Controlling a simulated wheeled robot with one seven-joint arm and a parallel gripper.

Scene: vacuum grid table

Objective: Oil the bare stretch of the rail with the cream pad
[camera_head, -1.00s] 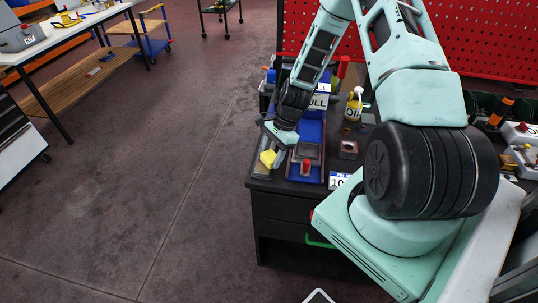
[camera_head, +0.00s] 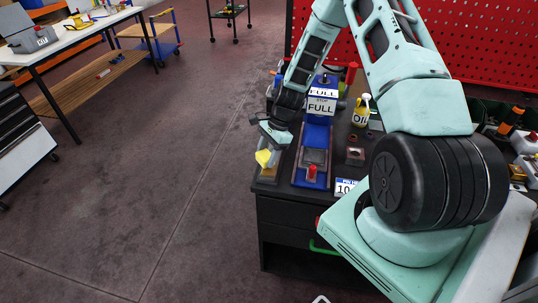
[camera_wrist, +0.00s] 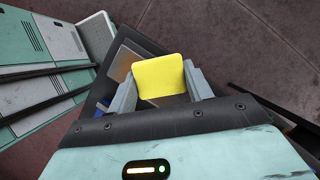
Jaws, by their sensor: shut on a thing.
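My gripper (camera_head: 270,146) is shut on the cream pad (camera_head: 263,158), which looks yellow here. In the wrist view the pad (camera_wrist: 158,77) sits between my two fingers (camera_wrist: 162,92). The pad is over the left front corner of the dark bench, apparently above a flat metal plate (camera_wrist: 124,62). To its right a blue track (camera_head: 317,138) carries a grey block (camera_head: 314,157) and a red knob (camera_head: 312,171). I cannot tell which part is the rail or its bare stretch. White "FULL" labels (camera_head: 321,107) stand at the track's far end.
A yellow oil bottle (camera_head: 361,112) stands right of the track, with a small brown block (camera_head: 355,155) nearer. A red pegboard (camera_head: 450,45) closes off the back. The floor left of the bench (camera_head: 290,205) is open. A white table (camera_head: 75,40) is far left.

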